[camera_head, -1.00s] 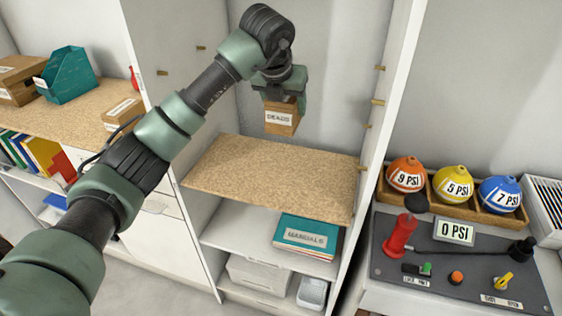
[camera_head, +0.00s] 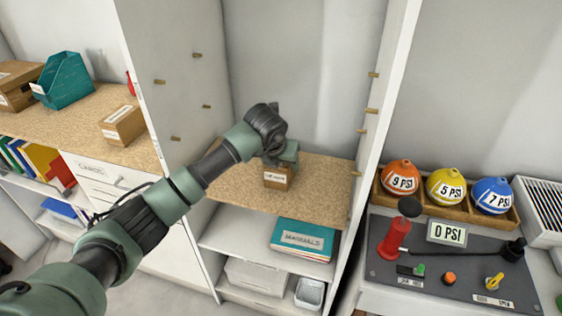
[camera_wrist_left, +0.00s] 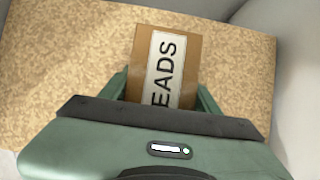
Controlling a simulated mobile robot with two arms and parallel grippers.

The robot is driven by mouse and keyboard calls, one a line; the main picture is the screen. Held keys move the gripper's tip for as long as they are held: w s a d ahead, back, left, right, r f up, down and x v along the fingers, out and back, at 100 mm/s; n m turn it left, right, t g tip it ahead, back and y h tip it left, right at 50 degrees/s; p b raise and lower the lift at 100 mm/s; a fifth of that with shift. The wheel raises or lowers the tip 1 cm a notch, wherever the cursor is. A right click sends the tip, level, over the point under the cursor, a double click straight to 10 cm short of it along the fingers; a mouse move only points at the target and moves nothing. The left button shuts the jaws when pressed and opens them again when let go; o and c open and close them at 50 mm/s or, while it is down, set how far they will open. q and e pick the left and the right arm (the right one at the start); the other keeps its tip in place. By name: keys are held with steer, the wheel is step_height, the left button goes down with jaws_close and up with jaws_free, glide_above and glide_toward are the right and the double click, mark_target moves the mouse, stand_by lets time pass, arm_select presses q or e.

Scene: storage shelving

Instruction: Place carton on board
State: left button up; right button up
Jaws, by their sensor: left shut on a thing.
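The carton (camera_head: 277,180) is a small brown box with a white label. In the left wrist view the carton (camera_wrist_left: 166,66) shows a label ending in "EADS". My left gripper (camera_head: 279,164) is shut on it, with one finger on each side in the left wrist view (camera_wrist_left: 163,92). The board (camera_head: 319,188) is a tan speckled shelf panel inside the white cabinet, and it fills much of the left wrist view (camera_wrist_left: 60,70). The carton is upright over the board; I cannot tell whether its underside touches it. My right gripper is not in view.
Teal manuals (camera_head: 303,239) lie on the shelf below. Cabinet side walls with wooden pegs (camera_head: 206,106) stand on both sides of the board. Another small carton (camera_head: 122,124) sits on the left counter. A pump panel (camera_head: 445,262) and colored balls (camera_head: 445,187) are at right.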

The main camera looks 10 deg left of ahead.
arm_select(q)
steer(key=o, duration=1.6)
steer(key=shift+r, duration=0.1)
steer(key=b+v, duration=0.1)
steer(key=v, duration=1.1)
